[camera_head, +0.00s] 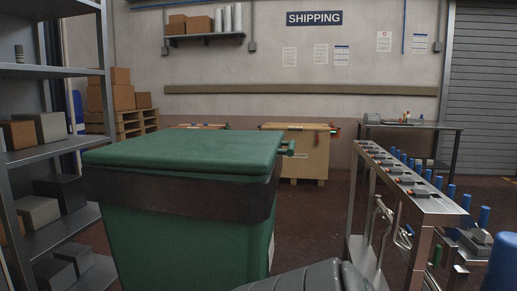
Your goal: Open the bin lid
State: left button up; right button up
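The large green bin (190,240) stands in the left middle of the head view, close in front of me. Its flat green lid (190,151) lies shut over the top. A dark band (180,197), like the folded edge of a liner, runs around the bin just under the lid. The inside of the bin is hidden. Neither of my grippers can be made out in this view.
A metal shelf (50,153) with boxes stands close to the bin's left. A metal rack with tools (440,208) stands to the right. Wooden crates (305,158) stand behind. A dark grey shape fills the bottom middle. Some red-brown floor is free between bin and rack.

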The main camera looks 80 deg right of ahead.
aim_at(219, 151)
jog(key=k+z, duration=0.1)
jog(key=z, duration=0.35)
jog(key=k+z, duration=0.15)
jog(key=z, duration=0.35)
jog(key=k+l+z, duration=0.1)
jog(key=z, duration=1.45)
